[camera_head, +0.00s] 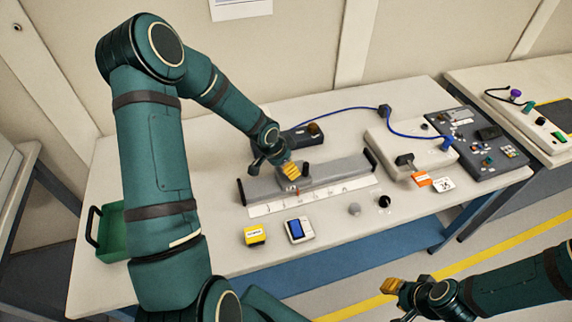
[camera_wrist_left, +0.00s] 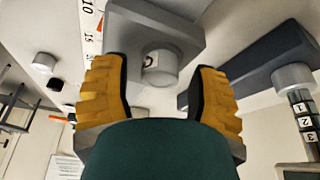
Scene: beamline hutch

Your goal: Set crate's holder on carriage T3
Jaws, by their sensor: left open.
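My left gripper (camera_head: 290,171) is over the grey rail (camera_head: 335,172) in the head view. In the left wrist view its yellow fingers (camera_wrist_left: 158,95) are open, with a short pale grey cylinder (camera_wrist_left: 158,68) between them. Gaps show on both sides of it. The cylinder meets a grey block (camera_wrist_left: 150,30); I cannot tell whether this is the holder on a carriage. No T3 label is readable. The green crate (camera_head: 113,240) is at the table's left end, partly behind my left arm; its contents are hidden. My right gripper (camera_head: 402,298) is off the table's front; its jaw opening is unclear.
A white scale strip (camera_head: 315,196) lies before the rail. A yellow box (camera_head: 255,235), a device with a blue screen (camera_head: 299,230) and two small round pieces (camera_head: 354,209) stand in front. A white box (camera_head: 410,150) and a dark board (camera_head: 478,143) occupy the right.

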